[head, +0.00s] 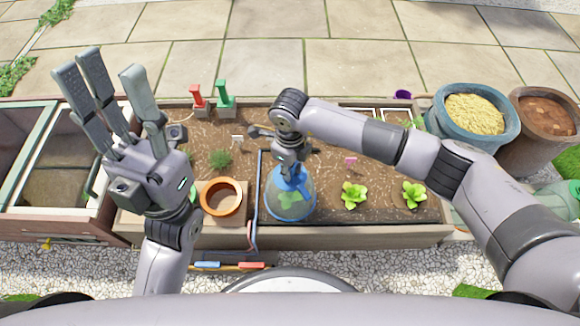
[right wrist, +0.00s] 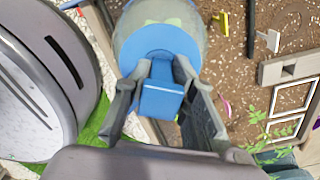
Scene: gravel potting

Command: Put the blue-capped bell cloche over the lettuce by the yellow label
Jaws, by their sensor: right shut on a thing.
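The bell cloche (head: 290,203) is a clear dome with a blue cap (right wrist: 162,90). It is upright at the front of the planting bed, with green leaves showing through it. My right gripper (head: 289,172) is above it, its fingers shut on the blue cap's knob. I cannot tell whether the rim touches the soil. A yellow label (right wrist: 222,22) stands in the soil beside the dome in the right wrist view; in the head view I cannot make it out. Two uncovered lettuces (head: 353,195) (head: 413,194) are to the right. My left gripper (head: 105,85) is raised at the left, open and empty.
A pink label (head: 350,162) and a white label (head: 237,138) stand in the bed. A terracotta pot (head: 221,197) is left of the cloche, beyond a blue divider.

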